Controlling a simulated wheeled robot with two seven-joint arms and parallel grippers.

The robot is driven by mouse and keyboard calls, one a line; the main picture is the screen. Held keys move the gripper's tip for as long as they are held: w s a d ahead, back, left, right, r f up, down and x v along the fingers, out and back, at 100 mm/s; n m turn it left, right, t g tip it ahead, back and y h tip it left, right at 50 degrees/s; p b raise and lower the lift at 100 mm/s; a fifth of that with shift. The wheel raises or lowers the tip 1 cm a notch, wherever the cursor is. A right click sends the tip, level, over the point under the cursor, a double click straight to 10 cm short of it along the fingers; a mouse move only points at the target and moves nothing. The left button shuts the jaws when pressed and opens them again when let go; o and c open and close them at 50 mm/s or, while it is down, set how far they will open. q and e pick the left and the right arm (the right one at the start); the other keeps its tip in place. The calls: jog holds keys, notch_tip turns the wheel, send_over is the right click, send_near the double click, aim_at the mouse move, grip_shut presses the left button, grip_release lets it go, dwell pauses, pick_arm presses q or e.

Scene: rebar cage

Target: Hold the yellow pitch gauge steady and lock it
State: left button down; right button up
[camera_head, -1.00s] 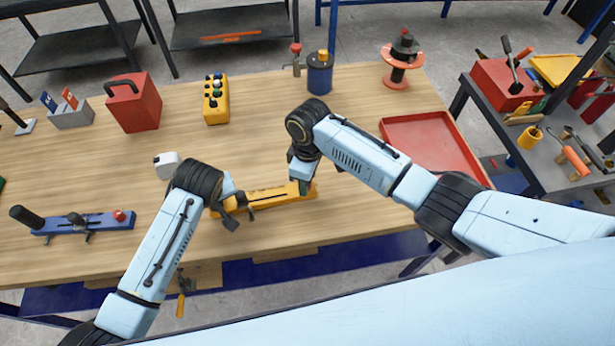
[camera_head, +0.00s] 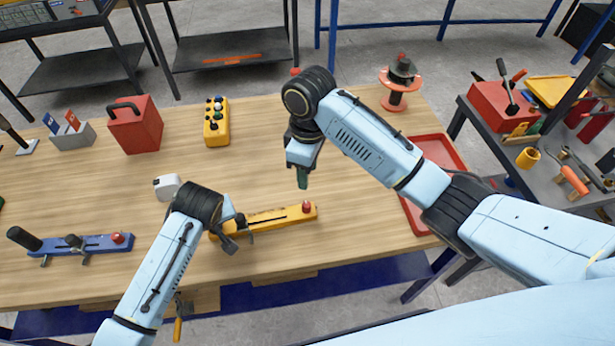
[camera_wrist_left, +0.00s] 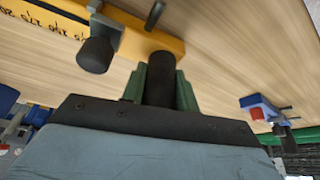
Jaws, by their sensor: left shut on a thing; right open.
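The yellow pitch gauge (camera_head: 278,217) lies flat on the wooden table, with a red knob (camera_head: 306,206) at its right end. My left gripper (camera_wrist_left: 160,85) is shut on the black handle (camera_wrist_left: 160,72) at the gauge's left end. Its green fingers sit either side of the handle in the left wrist view. That view also shows the yellow bar with printed marks (camera_wrist_left: 58,22) and a black knob (camera_wrist_left: 95,55). My right gripper (camera_head: 302,178) is open and empty, apart from the gauge and above it in the picture. The left arm hides the gauge's left end in the head view.
A blue gauge (camera_head: 95,244) lies at left. A white block (camera_head: 167,187) is behind my left wrist. A red box (camera_head: 135,125), a yellow button box (camera_head: 216,122) and a spool (camera_head: 400,80) stand farther back. A red tray (camera_head: 446,150) is at right. The middle table is clear.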

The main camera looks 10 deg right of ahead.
dwell(0.3)
pick_arm(q)
jog(key=c, duration=1)
grip_release()
